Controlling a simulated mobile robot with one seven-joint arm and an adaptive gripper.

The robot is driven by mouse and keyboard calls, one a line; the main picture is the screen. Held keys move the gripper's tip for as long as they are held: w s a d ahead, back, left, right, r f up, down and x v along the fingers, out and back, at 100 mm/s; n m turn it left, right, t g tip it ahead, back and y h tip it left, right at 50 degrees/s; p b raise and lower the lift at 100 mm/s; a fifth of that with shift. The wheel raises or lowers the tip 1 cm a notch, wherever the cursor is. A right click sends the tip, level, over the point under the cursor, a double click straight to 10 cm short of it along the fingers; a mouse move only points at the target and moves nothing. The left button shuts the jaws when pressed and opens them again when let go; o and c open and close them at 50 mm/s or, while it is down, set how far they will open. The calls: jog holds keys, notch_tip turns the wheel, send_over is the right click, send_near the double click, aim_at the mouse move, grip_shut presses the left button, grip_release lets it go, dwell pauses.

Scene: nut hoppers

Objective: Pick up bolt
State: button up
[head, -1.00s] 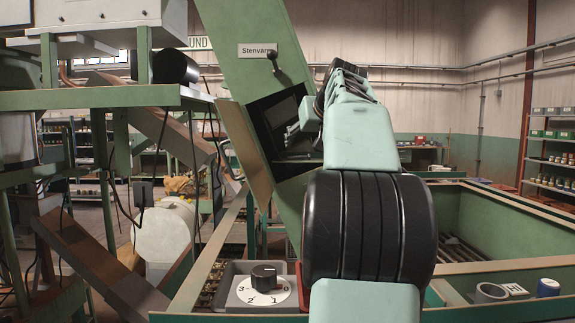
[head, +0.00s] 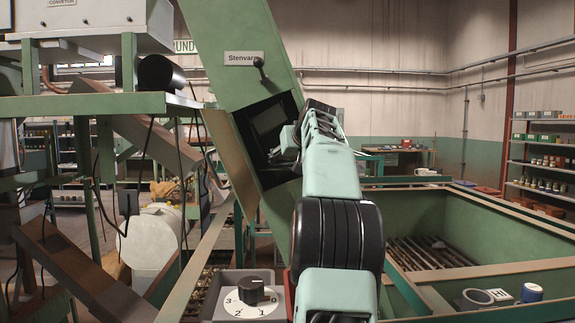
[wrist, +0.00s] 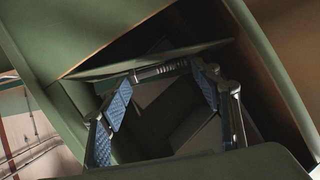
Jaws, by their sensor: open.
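I cannot make out a bolt for certain. In the wrist view a dark ribbed rod (wrist: 158,70) spans between the far ends of the fingers; I cannot tell whether it is the bolt or part of the gripper. My gripper (wrist: 162,90) is open, its blue-padded fingers spread wide at the left and right. It points into a dark opening (wrist: 180,115) with slanted inner plates. In the head view my arm reaches to the black-framed opening (head: 252,115) in the green inclined hopper (head: 225,25); the fingers are too small to read there.
A grey box with a numbered dial (head: 250,294) stands low beside my arm. A green bin (head: 480,215) with a barred floor lies at the right. A blue-and-white cylinder (head: 532,292) sits on its near ledge. Steel chutes (head: 85,270) and a white drum (head: 150,245) are at the left.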

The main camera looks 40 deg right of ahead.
jog(key=shift+w+d+f, duration=0.2)
jog(key=shift+w, duration=0.25)
jog(key=shift+c, duration=0.5)
jog(key=c, duration=0.7)
jog(key=shift+r, duration=0.15)
